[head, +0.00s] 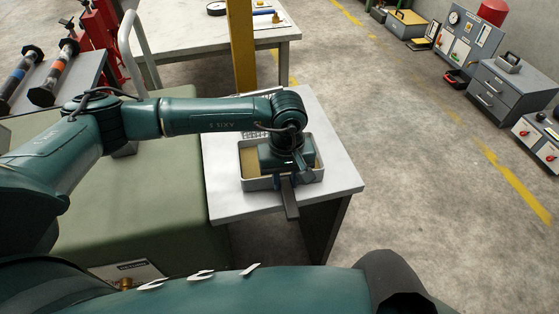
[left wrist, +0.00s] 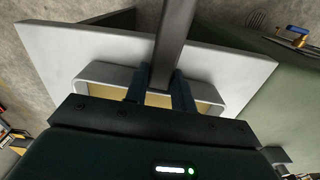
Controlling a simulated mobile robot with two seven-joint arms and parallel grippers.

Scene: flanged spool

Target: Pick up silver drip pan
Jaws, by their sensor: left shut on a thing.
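The silver drip pan (head: 246,165) is a shallow rectangular tray with a tan inside. It sits on a small light-grey table (head: 237,205) in the head view. A dark bar between the fingers covers part of the pan. The hand hides much of the pan's inside. My right gripper is not seen.
A green cabinet-like block (head: 150,215) stands left of the small table. A yellow post (head: 243,60) and a workbench (head: 200,47) are behind it. Flanged spools (head: 48,85) lie on a rack at the far left. Open concrete floor (head: 420,190) is at the right.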

